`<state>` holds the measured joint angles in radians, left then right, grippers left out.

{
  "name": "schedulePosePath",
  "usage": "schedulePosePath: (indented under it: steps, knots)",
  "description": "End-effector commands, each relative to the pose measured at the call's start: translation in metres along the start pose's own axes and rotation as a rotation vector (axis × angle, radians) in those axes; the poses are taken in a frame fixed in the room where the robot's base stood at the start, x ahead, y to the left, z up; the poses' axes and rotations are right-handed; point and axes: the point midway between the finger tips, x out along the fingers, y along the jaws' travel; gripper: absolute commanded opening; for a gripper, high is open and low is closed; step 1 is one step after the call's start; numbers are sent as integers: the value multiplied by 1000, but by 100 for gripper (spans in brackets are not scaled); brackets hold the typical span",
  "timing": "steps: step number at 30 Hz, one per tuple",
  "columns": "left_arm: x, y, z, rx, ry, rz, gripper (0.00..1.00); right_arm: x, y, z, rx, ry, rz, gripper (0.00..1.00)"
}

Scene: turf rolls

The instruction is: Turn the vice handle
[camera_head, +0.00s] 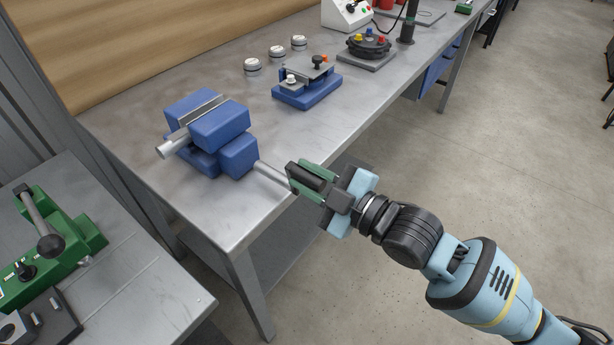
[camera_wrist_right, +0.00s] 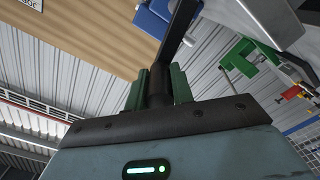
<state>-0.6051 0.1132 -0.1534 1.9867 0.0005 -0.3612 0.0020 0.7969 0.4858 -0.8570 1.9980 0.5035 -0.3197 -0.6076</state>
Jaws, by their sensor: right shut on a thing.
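The blue vice (camera_head: 222,128) sits on the near left end of the metal workbench. A grey screw rod (camera_head: 272,174) runs from its front toward my right gripper. My right gripper (camera_head: 306,178) is shut on the dark vice handle (camera_head: 311,175) at the bench's front edge. In the right wrist view the dark handle (camera_wrist_right: 181,32) passes between the green fingers (camera_wrist_right: 158,88), and part of the blue vice (camera_wrist_right: 154,22) shows beyond. The fingers hide part of the handle. My left gripper is not in view.
A small blue fixture (camera_head: 307,92), several white round pieces (camera_head: 277,52) and a black round device (camera_head: 369,46) stand farther along the workbench (camera_head: 190,205). A green machine with a lever (camera_head: 50,245) stands on a second table at left. The floor at right is clear.

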Motion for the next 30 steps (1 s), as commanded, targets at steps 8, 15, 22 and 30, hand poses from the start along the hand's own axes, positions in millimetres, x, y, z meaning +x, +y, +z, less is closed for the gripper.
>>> schedulePosePath:
  steps: [8, 15, 22, 30]
  knots:
    - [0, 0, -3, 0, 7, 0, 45, 0, -2, 0, -24, 3, -3, 0]
    - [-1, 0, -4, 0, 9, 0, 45, 0, -2, 0, -23, 3, -3, 0]
    - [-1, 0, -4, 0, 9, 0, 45, 0, -1, 0, -24, 3, -2, 45]
    - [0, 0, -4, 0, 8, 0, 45, -1, 0, 1, -25, 1, -1, 45]
